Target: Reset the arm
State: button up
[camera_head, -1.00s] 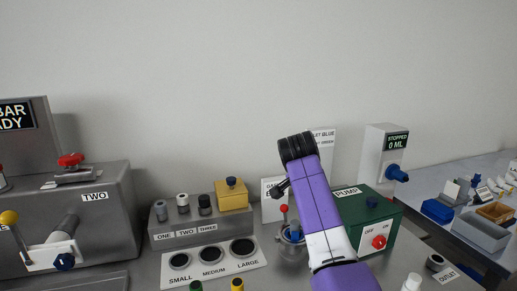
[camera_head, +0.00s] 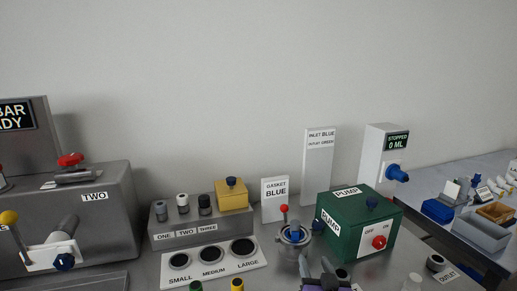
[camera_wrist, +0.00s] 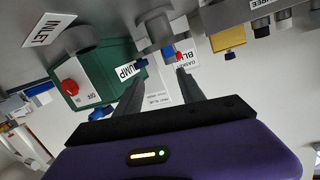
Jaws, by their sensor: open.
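My gripper (camera_head: 317,268) is at the bottom edge of the head view, in front of the metal fitting with a red-tipped lever (camera_head: 294,236). Only its dark fingers and a bit of purple body show there. In the wrist view my gripper (camera_wrist: 161,75) has its two fingers spread apart with nothing between them. The green pump box (camera_wrist: 98,75) lies left of the fingers in that view, and the metal fitting (camera_wrist: 155,30) is beyond the tips. The rest of the arm is out of view.
The green pump box (camera_head: 357,226) stands right of the fitting. A gasket sign (camera_head: 275,199) and a taller inlet sign (camera_head: 318,165) stand behind. A size board (camera_head: 213,263) with black rings lies left. A grey machine marked TWO (camera_head: 95,215) is further left.

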jog(key=s+d, duration=0.2)
jog(key=s, duration=2.3)
jog(key=s+d+n+g, duration=0.1)
jog(key=s+d, duration=0.2)
jog(key=s, duration=2.2)
jog(key=shift+s+d+f+n, duration=0.2)
jog(key=shift+s+f+n, duration=0.05)
jog(key=shift+f+n, duration=0.1)
